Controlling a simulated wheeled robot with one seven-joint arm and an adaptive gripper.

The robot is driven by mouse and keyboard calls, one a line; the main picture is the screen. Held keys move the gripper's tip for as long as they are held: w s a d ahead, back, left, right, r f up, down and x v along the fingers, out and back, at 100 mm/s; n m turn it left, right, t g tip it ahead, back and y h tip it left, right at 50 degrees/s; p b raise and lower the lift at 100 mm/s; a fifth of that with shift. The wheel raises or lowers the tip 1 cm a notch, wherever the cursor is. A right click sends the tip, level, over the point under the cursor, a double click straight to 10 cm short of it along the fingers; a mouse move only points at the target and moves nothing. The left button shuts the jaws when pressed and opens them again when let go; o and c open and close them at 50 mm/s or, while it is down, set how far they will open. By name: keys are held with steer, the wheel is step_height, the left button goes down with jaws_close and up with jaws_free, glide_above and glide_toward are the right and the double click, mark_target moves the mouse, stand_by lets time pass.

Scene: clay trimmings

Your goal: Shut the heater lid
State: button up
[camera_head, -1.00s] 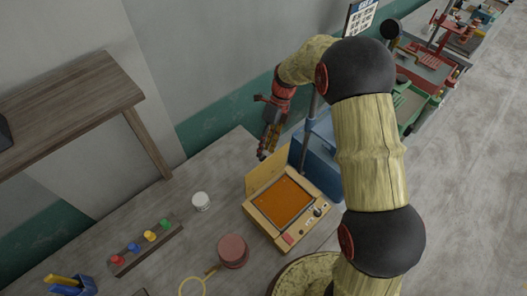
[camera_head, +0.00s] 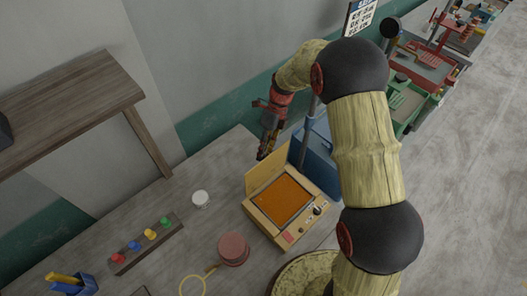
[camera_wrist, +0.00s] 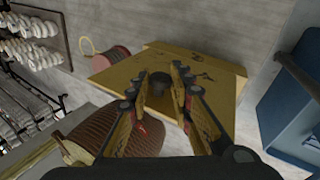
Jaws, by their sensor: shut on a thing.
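The heater (camera_head: 262,213) is a tan box with an orange top plate and small knobs on its front panel. Its tan lid (camera_head: 268,166) stands raised at the back edge. In the wrist view the lid (camera_wrist: 205,75) lies ahead of my gripper (camera_wrist: 158,84), with a dark round knob (camera_wrist: 158,92) on it between the fingertips. My gripper (camera_head: 263,154) is at the lid's back side in the head view, shut on the knob. The knob is hidden in the head view.
A blue case (camera_head: 317,160) stands close behind the heater, and a grey post (camera_head: 308,125) rises there. A reddish round pot (camera_head: 233,249), a white jar (camera_head: 200,199) and a rack of coloured pegs (camera_head: 147,242) stand to the left. A wooden shelf (camera_head: 70,100) is at upper left.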

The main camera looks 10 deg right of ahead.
jaws_close()
steer(key=shift+d, duration=0.1)
stand_by(0.3)
steer(key=s+d+f+n+t+y+b, duration=0.1)
steer(key=s+d+f+t+y+b, duration=0.2)
steer(key=b, duration=0.5)
steer(key=s+d+f+n+t+y+b, duration=0.1)
steer(key=s+d+f+t+y+b, duration=0.2)
steer(key=s+b, duration=0.4)
steer(key=s+d+f+n+t+y+b, duration=0.2)
steer(key=s+d+f+t+b, duration=0.3)
steer(key=b, duration=0.5)
steer(key=shift+s+f+y, duration=0.3)
steer(key=shift+f+y, duration=0.05)
steer(key=shift+f, duration=0.15)
steer(key=shift+s+f+y, duration=0.25)
steer(key=shift+f+y, duration=0.1)
steer(key=shift+f, duration=0.1)
steer(key=shift+s+f+t, duration=0.1)
steer(key=shift+f+t, duration=0.2)
steer(key=shift+f, duration=0.05)
steer(key=shift+s+f+b, duration=0.2)
steer(key=shift+f+b, duration=0.4)
steer(key=shift+f, duration=0.4)
steer(key=o, duration=0.7)
jaws_free()
